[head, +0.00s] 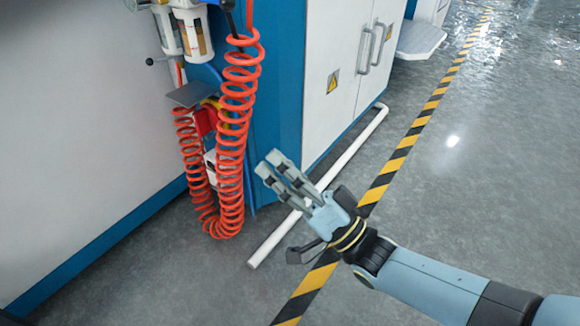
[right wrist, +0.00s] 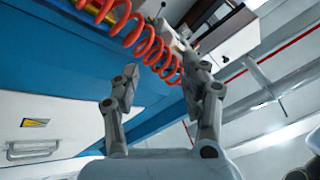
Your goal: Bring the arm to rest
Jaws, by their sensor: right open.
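My right gripper (head: 275,168) reaches in from the lower right in the head view, in front of the blue-and-white cabinet and above the floor. In the right wrist view its two fingers (right wrist: 165,90) stand apart with nothing between them. A red coiled hose (head: 237,130) hangs just left of the gripper in the head view. The hose also shows beyond the fingertips in the right wrist view (right wrist: 150,45); I cannot tell how far off it is. My left gripper is in neither view.
A white tube (head: 350,145) lies on the floor along the cabinet (head: 340,70), partly behind my right gripper. A yellow-black floor stripe (head: 400,155) runs past it. The grey floor (head: 490,170) to the right is clear. A white machine panel (head: 80,130) stands at left.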

